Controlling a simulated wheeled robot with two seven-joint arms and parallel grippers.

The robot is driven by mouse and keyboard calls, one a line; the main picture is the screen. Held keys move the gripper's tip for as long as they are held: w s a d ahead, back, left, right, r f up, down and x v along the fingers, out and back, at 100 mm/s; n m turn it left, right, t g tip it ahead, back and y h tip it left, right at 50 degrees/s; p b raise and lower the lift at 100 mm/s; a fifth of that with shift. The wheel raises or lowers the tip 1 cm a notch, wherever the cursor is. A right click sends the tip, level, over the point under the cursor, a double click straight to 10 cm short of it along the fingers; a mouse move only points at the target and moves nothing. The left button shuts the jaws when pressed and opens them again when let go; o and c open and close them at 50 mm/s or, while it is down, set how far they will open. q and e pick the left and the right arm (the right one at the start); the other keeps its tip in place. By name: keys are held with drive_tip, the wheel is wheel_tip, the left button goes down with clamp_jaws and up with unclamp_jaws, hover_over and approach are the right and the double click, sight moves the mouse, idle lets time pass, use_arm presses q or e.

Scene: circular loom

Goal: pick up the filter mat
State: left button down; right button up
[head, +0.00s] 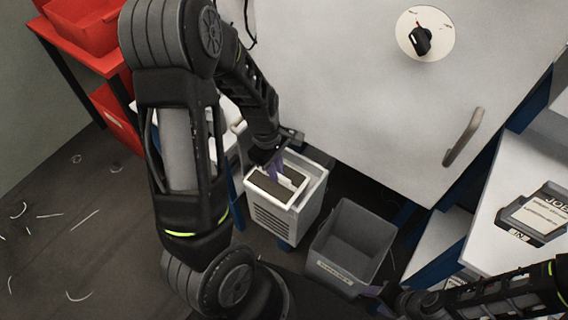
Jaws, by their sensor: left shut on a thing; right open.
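The filter mat (273,188) is a dark grey-brown panel in a pale frame. It shows at the open top of a white louvred box (270,220) in the middle of the head view. My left gripper (275,172) reaches down from above and is shut on the filter mat at its far edge. Its purple fingers partly hide that edge. I cannot tell whether the mat is clear of the box. My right gripper (380,300) is at the bottom right, open and partly hidden, away from the mat.
A grey open bin (347,245) stands right of the white box. A large pale panel with a handle (463,137) rises behind. A white shelf with a black labelled tray (535,215) is at the right. Red crates (85,25) are at upper left. White fibres litter the dark floor at left.

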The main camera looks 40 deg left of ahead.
use_arm(q)
drive_tip(key=s+p, duration=1)
drive_tip(key=s, duration=0.5)
drive_tip(key=shift+s+d+p, duration=0.15)
drive_tip(key=shift+d+p, duration=0.05)
drive_tip(key=shift+p, duration=0.15)
